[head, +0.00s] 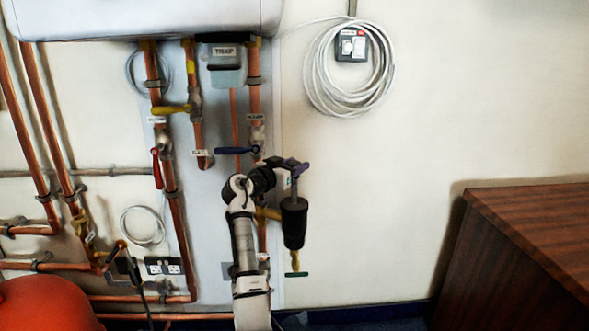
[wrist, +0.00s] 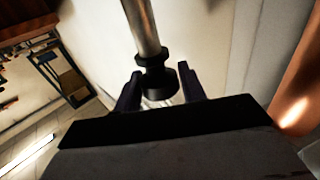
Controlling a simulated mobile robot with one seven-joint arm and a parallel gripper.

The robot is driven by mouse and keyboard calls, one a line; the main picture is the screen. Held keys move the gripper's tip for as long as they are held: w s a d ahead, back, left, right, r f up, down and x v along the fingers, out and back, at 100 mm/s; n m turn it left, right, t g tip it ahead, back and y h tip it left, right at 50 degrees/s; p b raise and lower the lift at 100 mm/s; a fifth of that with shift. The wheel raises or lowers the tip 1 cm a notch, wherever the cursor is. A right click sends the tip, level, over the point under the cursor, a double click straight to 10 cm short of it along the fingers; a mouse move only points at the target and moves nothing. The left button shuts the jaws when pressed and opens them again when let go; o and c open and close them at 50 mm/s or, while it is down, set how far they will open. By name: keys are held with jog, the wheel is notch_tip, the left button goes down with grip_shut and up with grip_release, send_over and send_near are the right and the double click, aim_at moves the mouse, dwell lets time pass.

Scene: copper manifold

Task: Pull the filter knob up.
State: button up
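The filter is a dark upright cylinder (head: 293,225) on the copper pipework, right of the white panel in the head view. A thin grey stem rises from its top to my gripper (head: 296,168). In the wrist view a grey metal shaft ends in a black flared knob (wrist: 156,80). My gripper (wrist: 160,80) has one dark finger on each side of this knob. The fingers look spread, with narrow gaps beside the knob, so it does not look clamped. How deep the knob sits between the fingers is hard to tell.
A blue-handled valve (head: 235,151) is just left of my gripper, with a yellow (head: 172,109) and a red handle (head: 156,168) farther left. A brown wooden cabinet (head: 530,235) stands at the right. Coiled grey cable (head: 322,92) hangs above. The wall right of the filter is clear.

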jog(key=o, duration=0.3)
jog(key=v, duration=1.4)
